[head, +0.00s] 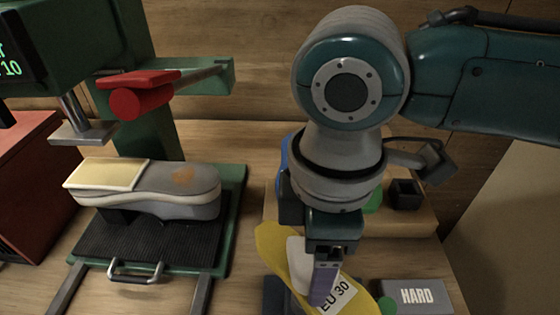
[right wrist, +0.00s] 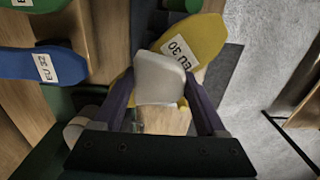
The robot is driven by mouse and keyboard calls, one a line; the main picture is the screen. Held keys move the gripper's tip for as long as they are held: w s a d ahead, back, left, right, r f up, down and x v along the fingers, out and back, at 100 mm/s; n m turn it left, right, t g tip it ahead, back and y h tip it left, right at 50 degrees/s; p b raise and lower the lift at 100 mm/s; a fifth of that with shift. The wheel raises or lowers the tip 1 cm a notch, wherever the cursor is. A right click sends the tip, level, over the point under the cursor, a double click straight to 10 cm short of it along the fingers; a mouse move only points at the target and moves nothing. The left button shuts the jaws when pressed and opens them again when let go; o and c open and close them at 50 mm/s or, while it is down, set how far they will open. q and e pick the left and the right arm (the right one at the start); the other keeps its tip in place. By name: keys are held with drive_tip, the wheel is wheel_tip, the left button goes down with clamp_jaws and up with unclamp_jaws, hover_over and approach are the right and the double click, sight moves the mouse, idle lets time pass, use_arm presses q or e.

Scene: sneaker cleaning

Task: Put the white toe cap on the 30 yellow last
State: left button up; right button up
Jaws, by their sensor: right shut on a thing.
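The white toe cap (head: 298,265) is between the fingers of my right gripper (head: 324,278), which is shut on it. In the right wrist view the toe cap (right wrist: 158,76) sits between the two fingertips (right wrist: 160,84). The yellow last (head: 274,243), labelled EU 30, lies beneath and behind the cap; it also shows in the right wrist view (right wrist: 203,38). The cap overlaps part of the last in both views. I cannot tell whether they touch. My gripper and the cap hide part of the last. My left gripper is not in view.
A grey sneaker (head: 185,184) with a beige sheet on it stands on a black mat at the left, below a green press. A blue last (right wrist: 38,65) labelled EU 32 lies beside the yellow one. A grey block marked HARD (head: 415,295) is at the lower right.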

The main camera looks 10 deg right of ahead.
drive_tip(key=shift+f, duration=0.2)
drive_tip(key=o, duration=1.3)
drive_tip(key=shift+f, duration=0.1)
wheel_tip(320, 180, up, 12)
drive_tip(key=s+a+f+m+t+y, duration=0.2)
drive_tip(key=s+a+f+m+y, duration=0.2)
drive_tip(key=s+a+m, duration=0.1)
drive_tip(key=s+d+f+m+h, duration=0.1)
drive_tip(key=s+d+m, duration=0.1)
drive_tip(key=d, duration=0.2)
drive_tip(key=s+d+f+m+t+h, duration=0.1)
drive_tip(key=s+d+m, duration=0.2)
drive_tip(key=d, duration=0.2)
drive_tip(key=s+d+f+m+h, duration=0.1)
drive_tip(key=s+d+f+m, duration=0.1)
drive_tip(key=d, duration=0.3)
drive_tip(key=shift+s+m+t+h+p, duration=0.15)
drive_tip(key=shift+m+t+h+p, duration=0.15)
drive_tip(key=shift+m+h+p, duration=0.1)
